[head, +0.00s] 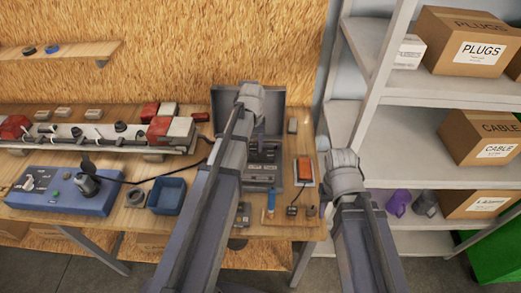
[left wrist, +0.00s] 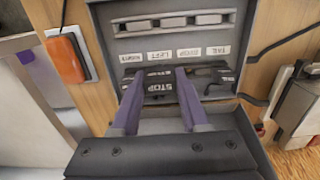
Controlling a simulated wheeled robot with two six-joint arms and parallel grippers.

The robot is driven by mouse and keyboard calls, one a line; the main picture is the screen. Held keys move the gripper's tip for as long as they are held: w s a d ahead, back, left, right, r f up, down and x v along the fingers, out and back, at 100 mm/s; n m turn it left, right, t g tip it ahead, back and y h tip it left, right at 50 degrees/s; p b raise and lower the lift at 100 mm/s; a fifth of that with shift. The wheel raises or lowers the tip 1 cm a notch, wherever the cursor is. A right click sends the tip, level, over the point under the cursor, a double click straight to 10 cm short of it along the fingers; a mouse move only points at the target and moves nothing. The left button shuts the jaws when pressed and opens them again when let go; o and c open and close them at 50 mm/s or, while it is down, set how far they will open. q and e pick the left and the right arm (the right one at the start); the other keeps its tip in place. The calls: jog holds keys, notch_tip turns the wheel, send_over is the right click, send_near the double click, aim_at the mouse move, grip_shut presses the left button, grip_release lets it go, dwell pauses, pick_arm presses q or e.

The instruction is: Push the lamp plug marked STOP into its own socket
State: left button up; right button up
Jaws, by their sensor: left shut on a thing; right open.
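In the left wrist view, the two purple fingers of my left gripper (left wrist: 160,82) are shut on a black plug (left wrist: 158,90) with white STOP lettering. The held plug is in front of a grey panel (left wrist: 110,48) with white labels RIGHT, LEFT, STOP and TAIL, upside down here. Dark parts, one also lettered STOP, show behind the plug. Whether the plug touches a socket is hidden. In the head view, my left arm covers much of the grey open case (head: 292,96) and hides its gripper. My right arm is to the right; its gripper does not show.
An orange part (head: 305,167) is right of the case and also shows in the left wrist view (left wrist: 66,58). A blue control box (head: 62,195), a blue bin (head: 168,194) and a lamp bar stand left. Shelves with cartons (head: 476,42) fill the right.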

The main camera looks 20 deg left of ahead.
pick_arm(q)
jog(key=w+a+f, duration=0.1)
jog(key=w+a, duration=0.2)
jog(key=a, duration=0.4)
jog(key=shift+b, duration=0.45)
pick_arm(e)
jog(key=shift+f, duration=0.5)
pick_arm(q)
jog(key=shift+a+f, duration=0.1)
jog(key=shift+f, duration=0.05)
pick_arm(e)
jog(key=shift+f, duration=0.15)
pick_arm(q)
jog(key=shift+f+b, duration=1.7)
jog(key=shift+b, duration=0.1)
pick_arm(e)
jog(key=shift+f, duration=1.65)
pick_arm(q)
jog(key=shift+f, duration=0.15)
pick_arm(e)
jog(key=shift+f, duration=0.2)
pick_arm(q)
jog(key=shift+f+b, duration=0.3)
jog(key=shift+b, duration=0.15)
pick_arm(e)
jog(key=shift+f, duration=0.25)
pick_arm(q)
jog(key=shift+f, duration=0.15)
pick_arm(e)
jog(key=shift+f, duration=0.15)
